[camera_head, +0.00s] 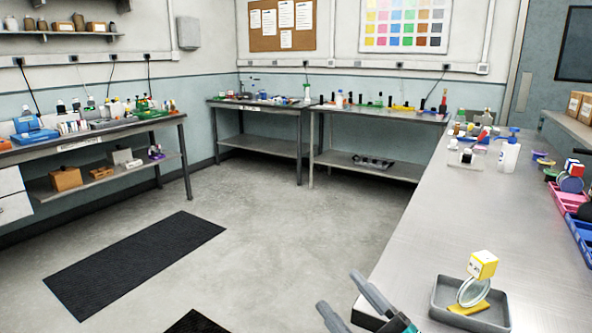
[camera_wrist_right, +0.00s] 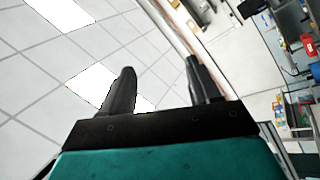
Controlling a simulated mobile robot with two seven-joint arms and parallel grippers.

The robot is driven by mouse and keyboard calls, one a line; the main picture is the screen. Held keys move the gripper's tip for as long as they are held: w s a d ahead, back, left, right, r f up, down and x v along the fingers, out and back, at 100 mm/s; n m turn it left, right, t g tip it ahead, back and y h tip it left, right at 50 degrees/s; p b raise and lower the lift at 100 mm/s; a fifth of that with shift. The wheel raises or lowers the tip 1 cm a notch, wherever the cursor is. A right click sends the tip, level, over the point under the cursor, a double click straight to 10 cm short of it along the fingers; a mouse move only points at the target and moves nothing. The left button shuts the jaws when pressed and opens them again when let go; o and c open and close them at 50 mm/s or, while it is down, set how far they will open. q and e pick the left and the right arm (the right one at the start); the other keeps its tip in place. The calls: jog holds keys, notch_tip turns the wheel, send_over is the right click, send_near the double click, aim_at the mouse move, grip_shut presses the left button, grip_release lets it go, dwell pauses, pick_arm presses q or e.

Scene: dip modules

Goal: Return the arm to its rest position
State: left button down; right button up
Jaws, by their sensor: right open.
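My right gripper (camera_head: 352,303) is at the bottom of the head view, left of the near corner of the right-hand bench. Its two grey fingers are spread apart with nothing between them. In the right wrist view my right gripper (camera_wrist_right: 158,85) shows two dark fingers set wide apart, pointing up toward the ceiling, with no object held. My left gripper is not in either view.
A grey tray (camera_head: 443,294) with a yellow-and-white block (camera_head: 483,264), a round clear-rimmed item and a yellow piece stands on the metal bench (camera_head: 425,215), close right of the gripper. A spray bottle (camera_head: 509,152) stands farther back. Open floor lies left, with dark mats (camera_head: 135,262).

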jog(key=s+d+f+m+g+h, duration=0.2)
jog(key=s+d+f+m+h, duration=0.1)
jog(key=f, duration=0.6)
jog(key=s+d+f+m+g+h, duration=0.2)
jog(key=s+d+f+m+h, duration=0.1)
jog(key=s+f+m+h, duration=0.2)
jog(key=s+d+f+m+g+h+p, duration=0.1)
jog(key=s+d+f+m+g+h, duration=0.1)
jog(key=s+d+f+m+h, duration=0.2)
notch_tip(320, 180, down, 9)
jog(key=s+m, duration=0.1)
jog(key=m, duration=0.2)
jog(key=shift+s+r+g, duration=0.15)
jog(key=shift+s+g, duration=0.2)
jog(key=shift+g, duration=0.05)
